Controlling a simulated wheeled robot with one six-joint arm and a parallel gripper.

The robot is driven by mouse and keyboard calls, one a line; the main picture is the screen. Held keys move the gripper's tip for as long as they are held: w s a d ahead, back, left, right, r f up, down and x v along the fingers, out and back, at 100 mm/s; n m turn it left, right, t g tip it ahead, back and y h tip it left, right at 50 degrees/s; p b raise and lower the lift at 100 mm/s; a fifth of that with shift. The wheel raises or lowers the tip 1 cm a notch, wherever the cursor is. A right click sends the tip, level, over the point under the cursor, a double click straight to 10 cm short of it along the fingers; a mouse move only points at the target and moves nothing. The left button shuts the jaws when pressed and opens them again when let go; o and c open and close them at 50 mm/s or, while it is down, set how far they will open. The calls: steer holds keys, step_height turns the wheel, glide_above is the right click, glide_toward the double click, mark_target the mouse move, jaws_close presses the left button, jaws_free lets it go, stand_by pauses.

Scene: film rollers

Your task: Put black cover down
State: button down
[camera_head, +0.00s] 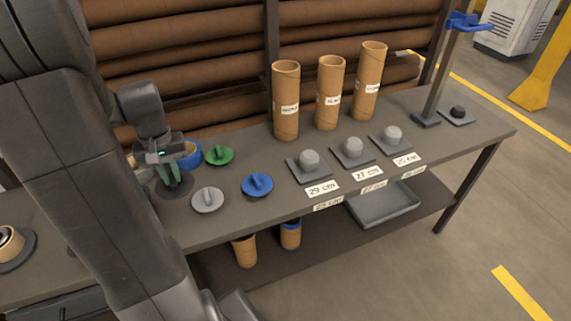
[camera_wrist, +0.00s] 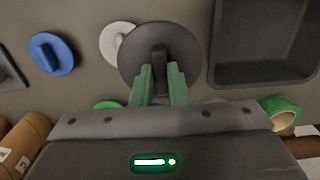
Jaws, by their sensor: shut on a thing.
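The black cover (camera_wrist: 190,58) is a round dark disc with an upright grip bar. My gripper (camera_wrist: 159,72) has green fingers and is shut on this bar. In the head view my gripper (camera_head: 167,172) points down at the left part of the table, and the black cover (camera_head: 178,189) shows below it, roughly level. The disc partly hides the grey cover (camera_wrist: 117,42) in the wrist view. I cannot tell whether the black cover touches the tabletop.
On the table (camera_head: 240,222), near my gripper, lie a grey cover (camera_head: 207,200), a green cover (camera_head: 219,155) and a blue cover (camera_head: 257,185). Several weights and cardboard tubes stand farther right. A dark tray (camera_wrist: 232,78) is right of the black cover in the wrist view.

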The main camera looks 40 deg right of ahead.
steer(key=shift+s+d, duration=0.1)
steer(key=shift+d, duration=0.1)
step_height(320, 180, down, 10)
steer(key=shift+a+r, duration=0.1)
steer(key=shift+s, duration=0.1)
stand_by(0.3)
steer(key=c, duration=1.4)
jaws_free()
steer(key=shift+f, duration=0.2)
steer(key=shift+c, duration=0.2)
steer(key=shift+r, duration=0.15)
step_height(320, 180, up, 12)
